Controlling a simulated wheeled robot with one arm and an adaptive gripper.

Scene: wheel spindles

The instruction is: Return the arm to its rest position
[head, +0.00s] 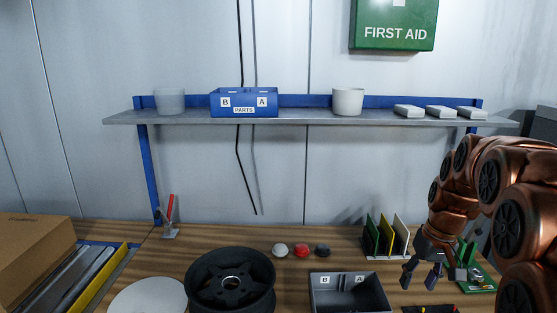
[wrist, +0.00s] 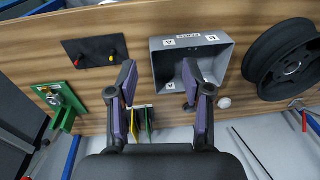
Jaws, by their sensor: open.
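My arm (head: 500,205) is copper-coloured and reaches in from the right side of the head view. My gripper (head: 425,275) hangs over the right part of the wooden bench, fingers pointing down. It also shows in the wrist view (wrist: 164,88), where its two purple-padded fingers stand apart with nothing between them. The fingers overlap the view of the grey A/B bin (wrist: 222,44) and the upright boards in the rack. The same grey bin (head: 348,292) is left of the gripper in the head view.
A black wheel (head: 230,280) and a white disc (head: 150,298) are left of the bin. A shelf (head: 300,117) runs along the wall behind. A black plate (wrist: 95,50) lies on the bench.

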